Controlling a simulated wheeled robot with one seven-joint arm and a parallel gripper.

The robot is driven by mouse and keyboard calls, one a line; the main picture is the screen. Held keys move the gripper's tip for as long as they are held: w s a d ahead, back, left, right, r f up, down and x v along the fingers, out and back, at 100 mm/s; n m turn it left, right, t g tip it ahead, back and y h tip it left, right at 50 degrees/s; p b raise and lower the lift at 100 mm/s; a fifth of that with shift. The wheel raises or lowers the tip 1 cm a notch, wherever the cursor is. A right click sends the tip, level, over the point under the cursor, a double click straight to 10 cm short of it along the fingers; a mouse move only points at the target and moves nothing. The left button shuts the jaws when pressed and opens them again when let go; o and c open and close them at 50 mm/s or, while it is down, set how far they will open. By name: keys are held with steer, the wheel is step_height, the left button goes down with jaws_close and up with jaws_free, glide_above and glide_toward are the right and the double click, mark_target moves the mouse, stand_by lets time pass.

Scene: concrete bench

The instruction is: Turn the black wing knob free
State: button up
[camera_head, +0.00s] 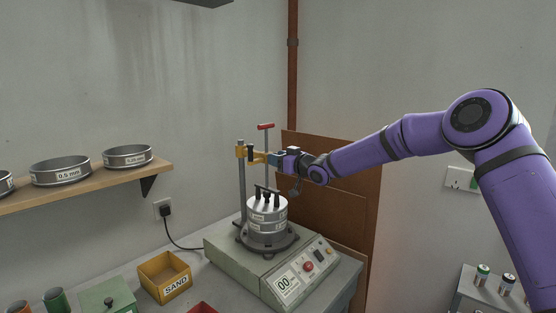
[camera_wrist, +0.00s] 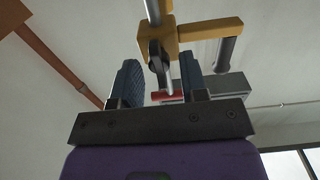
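My gripper (camera_head: 274,158) comes in from the right beside a yellow clamp (camera_head: 240,152) on an upright metal post. In the wrist view my gripper (camera_wrist: 160,75) is open, its two dark blue fingers apart. A black knob (camera_wrist: 156,52) shows between them on the yellow clamp (camera_wrist: 187,31); I take it for the wing knob. I cannot tell whether a finger touches it.
A wooden shelf (camera_head: 100,185) with sieves is on the left wall. A yellow SAND bin (camera_head: 165,277) and a green box (camera_head: 106,297) stand left of the shaker. A brown board (camera_head: 340,190) and a pipe (camera_head: 292,80) are behind my arm.

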steer(key=shift+c, duration=0.5)
jaws_close()
steer(key=shift+s+a+f+n, duration=0.1)
steer(key=shift+f+n, duration=0.05)
steer(key=shift+n, duration=2.85)
steer(key=shift+s+a+f+n, duration=0.1)
steer(key=shift+s+f+n, duration=0.05)
steer(key=shift+n, duration=2.85)
steer(key=shift+s+a+f+n, duration=0.1)
steer(key=shift+f+n, duration=0.05)
steer(key=shift+n, duration=2.85)
steer(key=shift+d, duration=0.1)
